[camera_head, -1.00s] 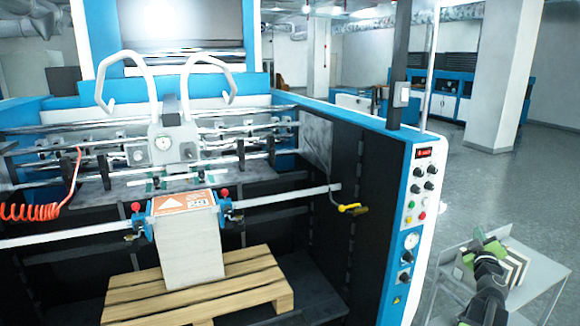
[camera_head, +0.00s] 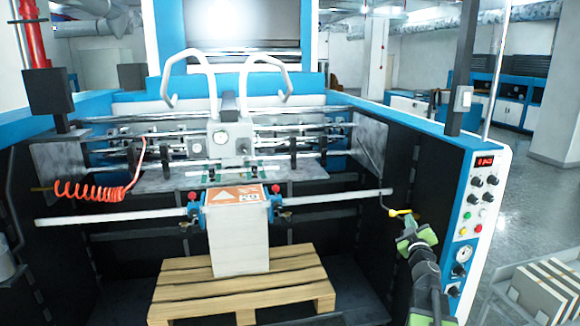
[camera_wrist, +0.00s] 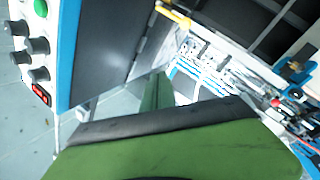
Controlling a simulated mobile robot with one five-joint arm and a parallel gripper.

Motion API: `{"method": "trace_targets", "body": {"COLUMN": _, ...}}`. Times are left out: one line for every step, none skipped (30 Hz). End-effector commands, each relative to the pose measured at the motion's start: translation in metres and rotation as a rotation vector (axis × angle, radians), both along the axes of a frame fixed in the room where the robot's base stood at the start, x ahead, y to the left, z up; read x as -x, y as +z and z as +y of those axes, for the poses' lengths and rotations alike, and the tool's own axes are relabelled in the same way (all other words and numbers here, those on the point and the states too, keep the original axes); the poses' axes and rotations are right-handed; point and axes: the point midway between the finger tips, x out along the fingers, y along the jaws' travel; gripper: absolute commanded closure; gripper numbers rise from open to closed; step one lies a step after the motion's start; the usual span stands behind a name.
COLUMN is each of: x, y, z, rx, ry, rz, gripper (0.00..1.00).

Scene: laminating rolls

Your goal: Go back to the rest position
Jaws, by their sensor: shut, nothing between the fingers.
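My gripper (camera_head: 416,238), green and black, is at the lower right of the head view, in front of the laminating machine's dark right inner wall and just below a yellow-tipped lever (camera_head: 402,213). It is shut and holds nothing. In the wrist view the green gripper parts (camera_wrist: 157,95) fill the lower middle, with the yellow handle (camera_wrist: 173,14) beyond them. A stack of sheets (camera_head: 240,240) with an orange-printed top stands on a wooden pallet (camera_head: 180,302) inside the machine, left of my gripper.
The machine's control panel (camera_head: 478,205), with knobs and a red display, stands right of my gripper. A cart (camera_head: 500,310) with several upright slabs (camera_head: 545,285) is at the lower right. A coiled orange hose (camera_head: 90,190) hangs at the left. Open floor lies at the far right.

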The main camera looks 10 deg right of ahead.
Motion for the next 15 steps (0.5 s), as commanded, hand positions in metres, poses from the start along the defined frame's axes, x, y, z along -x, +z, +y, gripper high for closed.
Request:
{"method": "trace_targets", "body": {"x": -0.022, "y": -0.004, "z": 0.046, "rx": -0.052, "ry": 0.024, "rz": -0.005, "gripper": 1.0}}
{"method": "trace_targets", "body": {"x": -0.032, "y": -0.008, "z": 0.07, "rx": -0.092, "ry": 0.024, "rz": -0.002, "gripper": 1.0}}
{"method": "trace_targets", "body": {"x": -0.043, "y": -0.016, "z": 0.103, "rx": -0.153, "ry": 0.02, "rz": 0.011, "gripper": 1.0}}
{"method": "trace_targets", "body": {"x": -0.05, "y": -0.025, "z": 0.128, "rx": -0.201, "ry": 0.013, "rz": 0.031, "gripper": 1.0}}
{"method": "trace_targets", "body": {"x": -0.055, "y": -0.035, "z": 0.152, "rx": -0.251, "ry": 0.002, "rz": 0.054, "gripper": 1.0}}
{"method": "trace_targets", "body": {"x": -0.057, "y": -0.052, "z": 0.182, "rx": -0.32, "ry": -0.019, "rz": 0.099, "gripper": 1.0}}
{"method": "trace_targets", "body": {"x": -0.057, "y": -0.066, "z": 0.204, "rx": -0.373, "ry": -0.034, "rz": 0.143, "gripper": 1.0}}
{"method": "trace_targets", "body": {"x": -0.054, "y": -0.082, "z": 0.225, "rx": -0.424, "ry": -0.052, "rz": 0.193, "gripper": 1.0}}
{"method": "trace_targets", "body": {"x": -0.048, "y": -0.103, "z": 0.252, "rx": -0.486, "ry": -0.074, "rz": 0.267, "gripper": 1.0}}
{"method": "trace_targets", "body": {"x": -0.041, "y": -0.12, "z": 0.271, "rx": -0.529, "ry": -0.09, "rz": 0.33, "gripper": 1.0}}
{"method": "trace_targets", "body": {"x": -0.032, "y": -0.137, "z": 0.289, "rx": -0.573, "ry": -0.106, "rz": 0.397, "gripper": 1.0}}
{"method": "trace_targets", "body": {"x": -0.017, "y": -0.158, "z": 0.311, "rx": -0.624, "ry": -0.128, "rz": 0.492, "gripper": 1.0}}
{"method": "trace_targets", "body": {"x": -0.003, "y": -0.175, "z": 0.327, "rx": -0.661, "ry": -0.146, "rz": 0.57, "gripper": 1.0}}
{"method": "trace_targets", "body": {"x": 0.011, "y": -0.19, "z": 0.342, "rx": -0.697, "ry": -0.16, "rz": 0.65, "gripper": 1.0}}
{"method": "trace_targets", "body": {"x": 0.034, "y": -0.208, "z": 0.358, "rx": -0.741, "ry": -0.183, "rz": 0.76, "gripper": 1.0}}
